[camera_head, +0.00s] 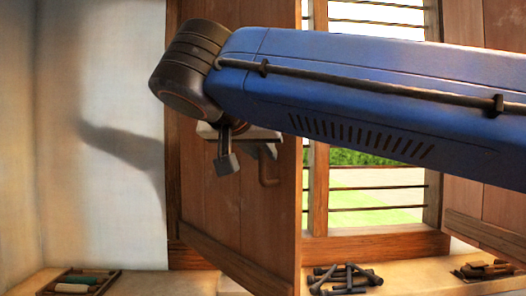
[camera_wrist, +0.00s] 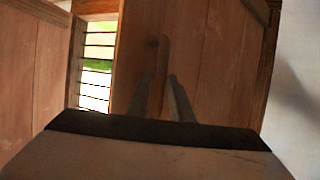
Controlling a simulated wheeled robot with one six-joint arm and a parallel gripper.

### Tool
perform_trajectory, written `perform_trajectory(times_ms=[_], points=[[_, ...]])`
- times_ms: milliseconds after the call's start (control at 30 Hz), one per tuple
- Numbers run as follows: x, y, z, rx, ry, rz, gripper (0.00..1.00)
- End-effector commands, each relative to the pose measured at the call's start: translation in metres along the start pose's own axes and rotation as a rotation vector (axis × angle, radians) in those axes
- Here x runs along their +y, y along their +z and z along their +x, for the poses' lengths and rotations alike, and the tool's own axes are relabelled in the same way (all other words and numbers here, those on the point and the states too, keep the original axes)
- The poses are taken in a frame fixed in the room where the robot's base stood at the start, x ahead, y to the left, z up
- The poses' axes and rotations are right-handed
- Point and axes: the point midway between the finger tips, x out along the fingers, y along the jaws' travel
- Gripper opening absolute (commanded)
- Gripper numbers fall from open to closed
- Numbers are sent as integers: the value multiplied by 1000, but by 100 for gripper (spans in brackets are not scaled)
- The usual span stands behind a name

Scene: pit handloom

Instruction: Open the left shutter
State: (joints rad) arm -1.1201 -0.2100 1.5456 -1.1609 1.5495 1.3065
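The left shutter (camera_head: 225,215) is a brown wooden panel standing ajar, its free edge swung out into the room. In the wrist view the shutter (camera_wrist: 215,75) fills the middle and right. Its small wooden handle (camera_head: 268,172) is near the free edge; in the wrist view the handle (camera_wrist: 159,52) shows just beyond my fingertips. My gripper (camera_head: 245,158) is in front of the panel, just left of the handle. In the wrist view the two fingers of my gripper (camera_wrist: 160,78) are apart with nothing visibly clamped. Whether they touch the handle is unclear.
The barred window (camera_head: 375,190) shows right of the shutter. The right shutter (camera_head: 485,205) stands open at the right. Several dark tools (camera_head: 343,278) lie on the ledge, with a tray (camera_head: 62,282) at left and another tray (camera_head: 485,270) at right. A white wall (camera_head: 110,200) is at left.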

Motion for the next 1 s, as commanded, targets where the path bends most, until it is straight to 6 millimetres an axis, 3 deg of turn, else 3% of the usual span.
perform_trajectory(times_ms=[433, 1000], points=[[0, 0, 0, 0, -1, 0, 20], [-10, -1, -30, -1, -1, -1, 20]])
